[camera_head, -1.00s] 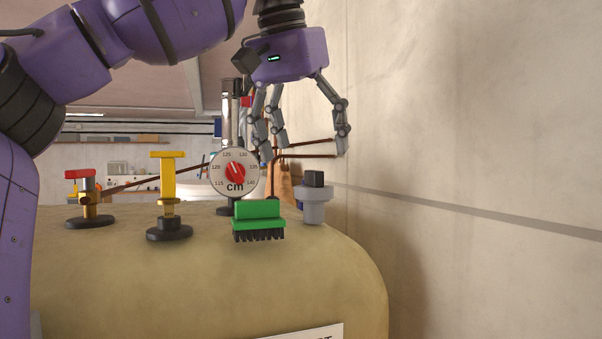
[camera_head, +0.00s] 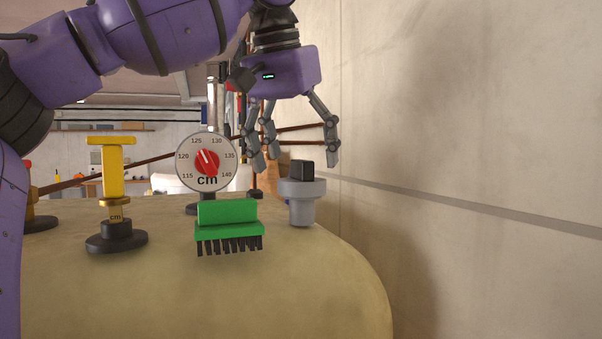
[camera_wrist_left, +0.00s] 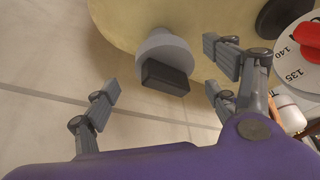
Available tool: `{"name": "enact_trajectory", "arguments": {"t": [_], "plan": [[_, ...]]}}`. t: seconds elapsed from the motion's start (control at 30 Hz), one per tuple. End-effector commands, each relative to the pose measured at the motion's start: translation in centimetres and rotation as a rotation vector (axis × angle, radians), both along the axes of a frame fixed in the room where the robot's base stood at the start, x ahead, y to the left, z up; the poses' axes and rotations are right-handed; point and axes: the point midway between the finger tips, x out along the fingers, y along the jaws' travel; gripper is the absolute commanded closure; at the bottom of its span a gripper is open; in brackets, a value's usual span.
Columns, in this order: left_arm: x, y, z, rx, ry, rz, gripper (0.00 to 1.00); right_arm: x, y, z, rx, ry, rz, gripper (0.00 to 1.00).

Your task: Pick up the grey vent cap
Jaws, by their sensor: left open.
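The grey vent cap (camera_head: 302,202) stands upright on the right part of the tan tank top, with a black block on its top. My left gripper (camera_head: 292,162) is open, fingers pointing down, and hangs above the cap in the head view. In the left wrist view, the grey cap (camera_wrist_left: 164,58) with its black block shows at the top, ahead of and between the open fingers of the left gripper (camera_wrist_left: 165,95). The fingers do not touch it. My right gripper is not in view.
A green brush (camera_head: 228,226) lies just left of the cap. A round dial (camera_head: 206,162) marked cm stands behind the brush. A yellow valve (camera_head: 113,190) is further left on the tank (camera_head: 200,300). A bare wall (camera_head: 480,150) rises close on the right.

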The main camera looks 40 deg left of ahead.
Motion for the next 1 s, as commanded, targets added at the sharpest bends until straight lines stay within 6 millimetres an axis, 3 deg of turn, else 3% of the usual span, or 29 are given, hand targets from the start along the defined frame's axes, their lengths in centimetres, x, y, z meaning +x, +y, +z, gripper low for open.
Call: {"name": "enact_trajectory", "arguments": {"t": [0.23,0.53,0.87,1.0], "plan": [[1.5,0.7,-2.8,-0.001,-0.001,0.001,0.21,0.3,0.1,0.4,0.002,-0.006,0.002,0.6],[1.7,0.8,-3.3,-0.001,-0.002,0.001,0.22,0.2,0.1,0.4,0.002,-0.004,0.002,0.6],[1.7,0.8,-3.3,-0.001,-0.002,0.001,0.65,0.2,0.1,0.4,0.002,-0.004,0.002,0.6],[1.7,0.8,-3.3,0.0,-0.003,0.001,0.65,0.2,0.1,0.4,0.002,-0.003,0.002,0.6]]}}
